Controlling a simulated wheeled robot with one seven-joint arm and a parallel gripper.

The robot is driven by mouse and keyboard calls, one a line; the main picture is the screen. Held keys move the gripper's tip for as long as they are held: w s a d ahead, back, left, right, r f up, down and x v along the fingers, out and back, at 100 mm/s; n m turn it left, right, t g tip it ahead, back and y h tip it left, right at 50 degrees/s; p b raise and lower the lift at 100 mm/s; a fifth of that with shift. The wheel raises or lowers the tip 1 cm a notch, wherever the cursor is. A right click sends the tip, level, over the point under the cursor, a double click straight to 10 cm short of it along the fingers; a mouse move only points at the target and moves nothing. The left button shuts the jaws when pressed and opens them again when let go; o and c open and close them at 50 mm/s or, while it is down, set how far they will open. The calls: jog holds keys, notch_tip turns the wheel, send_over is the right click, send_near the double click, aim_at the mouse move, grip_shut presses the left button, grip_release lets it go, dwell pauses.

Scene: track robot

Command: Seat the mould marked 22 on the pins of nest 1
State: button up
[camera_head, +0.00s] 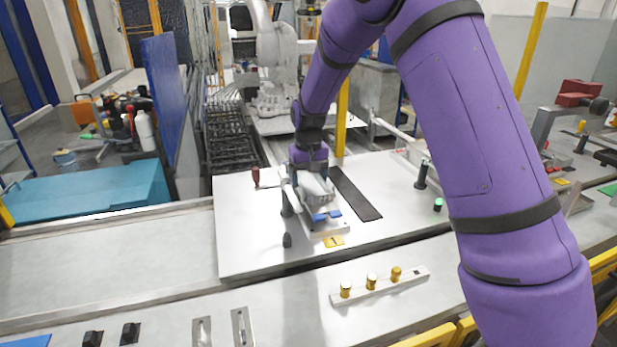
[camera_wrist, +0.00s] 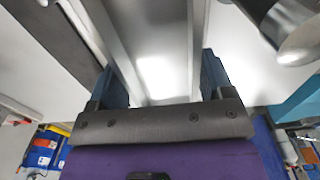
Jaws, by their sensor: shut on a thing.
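My gripper (camera_head: 327,214) is low over the white table, with its blue fingers pointing down, and is shut on a grey metal piece, likely the mould (camera_wrist: 150,45). In the wrist view the dark blue fingers of my gripper (camera_wrist: 158,78) lie on both sides of this piece. No number 22 can be read on it. A yellow tag (camera_head: 333,241) lies just in front of the gripper, its mark too small to read surely. A pale nest base (camera_head: 328,229) shows behind the tag, below the fingers. Its pins are hidden, and I cannot tell whether the piece touches it.
A dark post (camera_head: 287,240) stands left of the tag. A red-handled thing (camera_head: 255,177) is at the back left. A black strip (camera_head: 355,193) lies behind the gripper. A bar with gold knobs (camera_head: 380,285) lies in front. A black post (camera_head: 421,174) stands right; the table between is clear.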

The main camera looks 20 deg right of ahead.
jog(key=shift+f, duration=0.8)
dwell(0.7)
jog(key=o, duration=1.4)
notch_tip(320, 180, up, 10)
jog(key=s+d+r+t, duration=0.1)
jog(key=s+d+r, duration=0.2)
jog(key=s+r, duration=0.65)
jog(key=s+d+r+t, duration=0.2)
jog(key=s, duration=1.3)
jog(key=s+d+r+t, duration=0.1)
jog(key=s+r+t, duration=0.1)
jog(key=s, duration=1.2)
jog(key=shift+s+d+r, duration=0.35)
